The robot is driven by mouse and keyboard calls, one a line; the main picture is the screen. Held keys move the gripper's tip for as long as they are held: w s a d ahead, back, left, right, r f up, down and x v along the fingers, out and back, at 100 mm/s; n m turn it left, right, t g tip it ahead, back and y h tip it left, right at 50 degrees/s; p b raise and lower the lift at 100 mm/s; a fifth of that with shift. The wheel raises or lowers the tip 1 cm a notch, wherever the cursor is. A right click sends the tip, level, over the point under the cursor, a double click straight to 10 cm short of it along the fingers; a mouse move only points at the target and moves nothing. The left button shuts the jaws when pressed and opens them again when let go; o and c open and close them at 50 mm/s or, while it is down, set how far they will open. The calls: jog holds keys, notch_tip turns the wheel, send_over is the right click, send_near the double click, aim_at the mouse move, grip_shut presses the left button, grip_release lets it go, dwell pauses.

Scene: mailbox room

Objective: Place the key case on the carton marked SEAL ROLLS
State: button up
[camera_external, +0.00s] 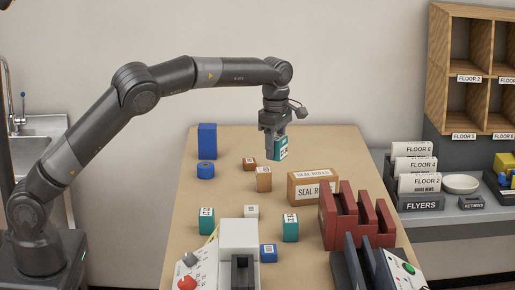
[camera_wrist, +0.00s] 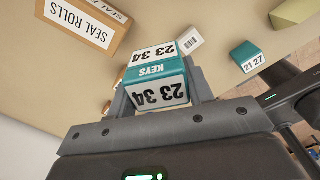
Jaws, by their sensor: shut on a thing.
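My gripper (camera_external: 273,148) is shut on the key case (camera_external: 282,147), a teal and white box, and holds it in the air above the far part of the table. In the wrist view the key case (camera_wrist: 157,71) sits between the fingers, with the label KEYS and the numbers 23 34 showing. The carton marked SEAL ROLLS (camera_external: 313,192) is a brown box on the table, nearer the camera and to the right of my gripper. The carton also shows at the upper left of the wrist view (camera_wrist: 78,22), apart from the key case.
A red divided rack (camera_external: 340,225) stands just right of and in front of the carton. The back right is clear.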

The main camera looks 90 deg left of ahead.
jog(key=w+d+r+n, duration=0.3)
jog(key=w+d+n, duration=0.2)
jog(key=d+n, duration=0.3)
jog(key=n, duration=0.3)
send_over(301, 179)
notch_tip(301, 179, down, 7)
jog(key=shift+w+a, duration=0.1)
jog(key=shift+a, duration=0.05)
jog(key=shift+f, duration=2)
jog(key=o, duration=1)
jog(key=shift+f, duration=0.15)
